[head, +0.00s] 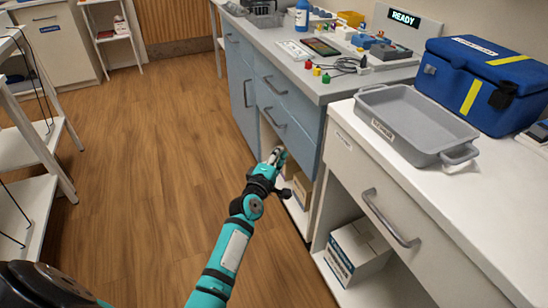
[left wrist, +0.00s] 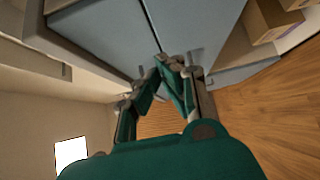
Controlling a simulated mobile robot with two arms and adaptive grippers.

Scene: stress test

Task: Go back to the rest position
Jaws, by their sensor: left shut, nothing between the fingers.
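My left arm reaches forward from the bottom of the head view. My left gripper (head: 276,157) is near the blue-grey cabinet (head: 291,92), just below its lower drawer and beside the open shelf space. In the left wrist view the teal fingers of the left gripper (left wrist: 168,64) come together at the tips with nothing held. Blue-grey cabinet panels (left wrist: 120,35) show close behind the fingertips. I cannot tell whether the fingers touch the cabinet. My right gripper is in neither view.
A grey tray (head: 378,96) and a blue case (head: 433,72) stand on the white counter. A white box (head: 357,252) sits on the shelf below. White shelving (head: 32,205) stands at the left. The wood floor (head: 140,150) between is clear.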

